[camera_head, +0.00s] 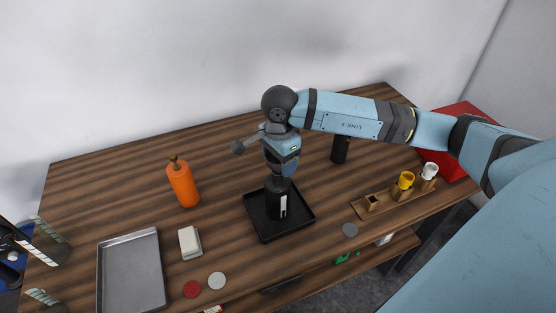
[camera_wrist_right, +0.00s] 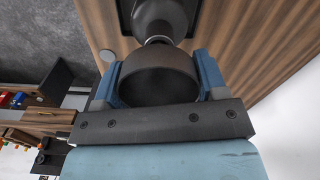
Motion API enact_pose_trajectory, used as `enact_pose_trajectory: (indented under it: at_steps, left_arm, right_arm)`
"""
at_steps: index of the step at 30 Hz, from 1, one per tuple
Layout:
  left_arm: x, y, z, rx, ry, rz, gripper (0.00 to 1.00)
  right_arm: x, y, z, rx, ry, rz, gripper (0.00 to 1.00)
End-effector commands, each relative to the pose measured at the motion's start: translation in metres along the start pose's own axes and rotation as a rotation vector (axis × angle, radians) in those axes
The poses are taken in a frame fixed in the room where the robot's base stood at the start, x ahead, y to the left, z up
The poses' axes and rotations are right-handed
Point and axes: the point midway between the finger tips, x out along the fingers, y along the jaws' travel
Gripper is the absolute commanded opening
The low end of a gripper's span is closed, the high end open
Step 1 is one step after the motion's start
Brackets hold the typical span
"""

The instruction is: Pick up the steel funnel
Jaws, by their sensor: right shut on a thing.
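My right gripper (camera_head: 283,166) is low over the black tray. In the right wrist view its two blue fingers (camera_wrist_right: 160,82) are shut on opposite sides of a wide, dark grey round piece, which I take to be the steel funnel (camera_wrist_right: 158,80). A bright ring (camera_wrist_right: 158,39) shows at its narrow end, in line with a black bottle (camera_wrist_right: 158,14). I cannot tell whether funnel and bottle touch. In the head view the black bottle (camera_head: 277,205) with a white label stands upright in the tray; the gripper hides most of the funnel. My left gripper (camera_head: 45,268) is open at the left edge.
The black tray (camera_head: 265,238) surrounds the bottle. An orange bottle (camera_head: 182,186), a white block (camera_head: 190,242) and a metal tray (camera_head: 130,271) lie left. A dark canister (camera_head: 340,149), a wooden holder (camera_head: 386,207) with cups and a red box (camera_head: 460,112) are right. The table's back middle is clear.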

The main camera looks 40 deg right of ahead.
Motion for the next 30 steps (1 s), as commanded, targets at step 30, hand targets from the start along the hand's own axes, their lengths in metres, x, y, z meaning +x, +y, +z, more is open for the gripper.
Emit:
enact_pose_trajectory:
  at_steps: [30]
  left_arm:
    - [0.018,0.007,0.021,-0.001,0.0,0.018,0.93]
  right_arm:
    - [-0.181,-0.001,-0.001,0.0,0.001,-0.005,0.25]
